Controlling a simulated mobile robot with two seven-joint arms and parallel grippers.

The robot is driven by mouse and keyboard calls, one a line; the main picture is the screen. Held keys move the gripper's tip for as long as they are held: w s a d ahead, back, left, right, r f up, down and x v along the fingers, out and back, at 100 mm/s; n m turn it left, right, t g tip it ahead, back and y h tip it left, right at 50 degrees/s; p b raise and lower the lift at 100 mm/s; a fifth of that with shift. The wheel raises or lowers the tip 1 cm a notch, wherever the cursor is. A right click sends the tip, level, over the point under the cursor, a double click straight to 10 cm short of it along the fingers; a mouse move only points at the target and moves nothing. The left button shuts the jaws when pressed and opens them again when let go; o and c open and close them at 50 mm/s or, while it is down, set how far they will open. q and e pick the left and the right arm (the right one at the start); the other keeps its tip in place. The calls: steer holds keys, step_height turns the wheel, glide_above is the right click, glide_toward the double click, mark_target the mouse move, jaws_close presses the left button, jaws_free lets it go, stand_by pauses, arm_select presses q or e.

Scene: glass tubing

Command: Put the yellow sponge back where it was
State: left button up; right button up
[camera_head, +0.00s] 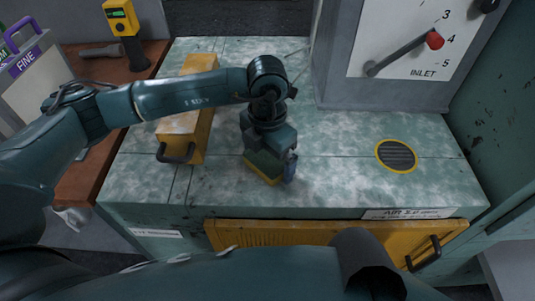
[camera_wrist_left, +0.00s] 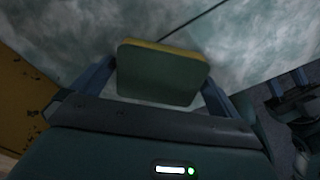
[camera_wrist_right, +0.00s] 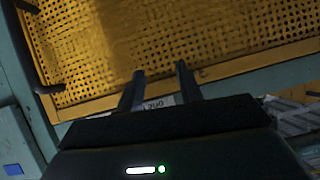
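The yellow sponge (camera_head: 262,167) has a dark green pad on one face. In the head view it is at the front middle of the mottled green worktop, partly hidden under my left gripper (camera_head: 270,163). In the left wrist view the sponge (camera_wrist_left: 162,75) sits between the two fingers (camera_wrist_left: 160,85), which meet its two sides. I cannot tell whether it touches the worktop or is just above it. My right gripper (camera_wrist_right: 160,85) is open and empty in the right wrist view, its fingers near a yellow perforated panel. Its fingers do not show in the head view.
A yellow case with a dark handle (camera_head: 187,130) lies left on the worktop (camera_head: 330,160). A round grate with a yellow rim (camera_head: 396,155) is at the right. The yellow perforated panel (camera_head: 300,236) is at the front. An inlet dial box (camera_head: 400,45) stands behind.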

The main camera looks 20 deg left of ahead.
mark_target(268, 157)
arm_select(q)
steer(key=shift+r, duration=0.35)
step_height(268, 157, up, 12)
steer(key=shift+f, duration=0.2)
stand_by(0.4)
